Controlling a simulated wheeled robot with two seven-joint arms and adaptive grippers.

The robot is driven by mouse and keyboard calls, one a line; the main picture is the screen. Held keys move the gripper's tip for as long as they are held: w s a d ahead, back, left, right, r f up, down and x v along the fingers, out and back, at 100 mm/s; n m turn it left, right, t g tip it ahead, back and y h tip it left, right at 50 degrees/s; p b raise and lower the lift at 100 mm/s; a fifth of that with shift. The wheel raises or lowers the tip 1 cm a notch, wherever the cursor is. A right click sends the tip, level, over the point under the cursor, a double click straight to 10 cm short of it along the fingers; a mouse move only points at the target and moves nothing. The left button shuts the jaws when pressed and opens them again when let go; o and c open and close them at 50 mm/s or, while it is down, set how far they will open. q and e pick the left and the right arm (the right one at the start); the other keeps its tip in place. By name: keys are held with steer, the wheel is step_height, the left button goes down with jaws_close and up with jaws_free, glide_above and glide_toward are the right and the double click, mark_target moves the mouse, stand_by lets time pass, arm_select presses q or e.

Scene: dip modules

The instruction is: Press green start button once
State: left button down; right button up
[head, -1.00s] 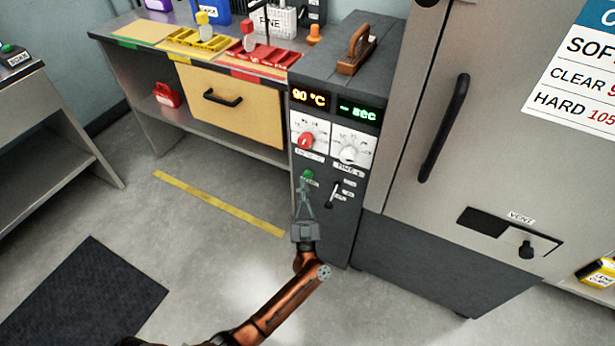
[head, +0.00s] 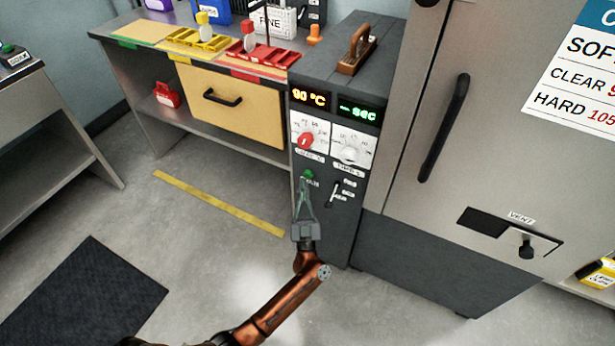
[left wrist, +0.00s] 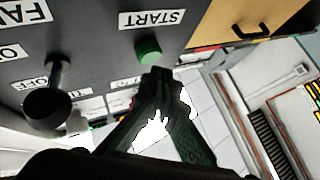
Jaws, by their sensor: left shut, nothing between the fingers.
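The green start button (head: 308,174) is on the front of the dark control cabinet (head: 335,225), below the two dials. In the left wrist view the green button (left wrist: 148,50) sits under the START label (left wrist: 152,18). My left gripper (head: 304,182) is shut and empty, its fingertips just in front of and below the button. In the left wrist view its fingertips (left wrist: 158,76) are close beside the button, with a small gap showing between them in the picture. I cannot tell whether they touch. My right gripper is not in view.
A black lever (head: 332,194) is right of the button; its dark knob (left wrist: 48,100) shows large in the left wrist view. A red dial (head: 306,141) and a white dial (head: 349,153) are above. A steel door with a black handle (head: 444,128) stands to the right.

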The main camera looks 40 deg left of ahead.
arm_select(q)
steer(key=shift+w+a, duration=0.1)
steer(key=shift+w, duration=0.25)
steer(key=shift+w+a, duration=0.15)
steer(key=shift+w, duration=0.45)
stand_by(0.7)
steer(key=shift+s+r, duration=0.1)
steer(key=shift+s, duration=0.05)
steer(key=shift+s+d+p, duration=0.25)
steer(key=shift+s+p, duration=0.15)
steer(key=shift+s, duration=0.45)
